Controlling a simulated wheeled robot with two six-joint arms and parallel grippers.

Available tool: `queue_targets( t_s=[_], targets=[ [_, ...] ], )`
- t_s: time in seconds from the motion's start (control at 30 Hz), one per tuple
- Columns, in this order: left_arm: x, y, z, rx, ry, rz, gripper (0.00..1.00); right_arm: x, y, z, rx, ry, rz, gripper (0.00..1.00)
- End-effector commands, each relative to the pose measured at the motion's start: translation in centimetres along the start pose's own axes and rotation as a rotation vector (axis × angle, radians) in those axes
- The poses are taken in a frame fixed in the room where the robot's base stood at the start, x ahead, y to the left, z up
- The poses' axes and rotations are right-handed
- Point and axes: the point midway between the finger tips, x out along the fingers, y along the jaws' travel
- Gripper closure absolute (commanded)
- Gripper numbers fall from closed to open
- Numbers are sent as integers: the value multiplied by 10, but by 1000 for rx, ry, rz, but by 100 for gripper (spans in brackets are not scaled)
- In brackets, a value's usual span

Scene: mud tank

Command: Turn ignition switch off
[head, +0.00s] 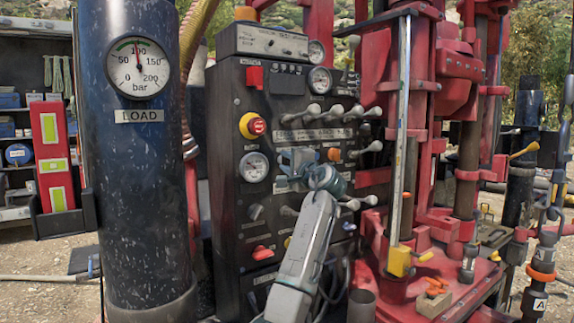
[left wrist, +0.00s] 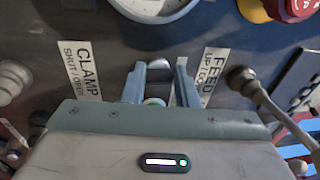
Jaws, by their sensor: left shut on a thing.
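The dark control panel (head: 228,180) stands in the middle of the head view. My left gripper (head: 293,160) is at its face, right of a small round gauge (head: 254,167). In the left wrist view its two blue-grey fingers (left wrist: 160,82) are shut on a small grey knob (left wrist: 159,68). The knob sits between labels reading CLAMP (left wrist: 82,68) and FEED (left wrist: 212,75). The fingers hide the knob in the head view. I cannot read a label marking it as the ignition switch. My right gripper is not in view.
A red and yellow stop button (head: 253,126) is above the gauge. Several grey levers (head: 313,112) stick out above and right of my gripper. A red knob (head: 262,252) sits low on the panel. A dark LOAD cylinder (head: 140,200) stands left; red drill machinery (head: 440,90) is right.

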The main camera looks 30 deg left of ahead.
Motion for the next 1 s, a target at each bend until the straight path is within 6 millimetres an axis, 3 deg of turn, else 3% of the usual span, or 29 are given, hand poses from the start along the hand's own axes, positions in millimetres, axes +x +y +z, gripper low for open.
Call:
queue_targets(
  t_s=[0.27,0.3,0.4,0.73,1.0],
  targets=[
    [-1,5,-1,4,-1,8,96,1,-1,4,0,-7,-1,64],
    [-1,5,-1,4,-1,8,65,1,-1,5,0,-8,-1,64],
    [0,4,-1,3,-1,6,52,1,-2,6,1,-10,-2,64],
    [-5,3,-1,1,1,3,52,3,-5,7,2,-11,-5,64],
    [-53,6,-2,-2,3,3,52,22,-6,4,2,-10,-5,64]
  ],
)
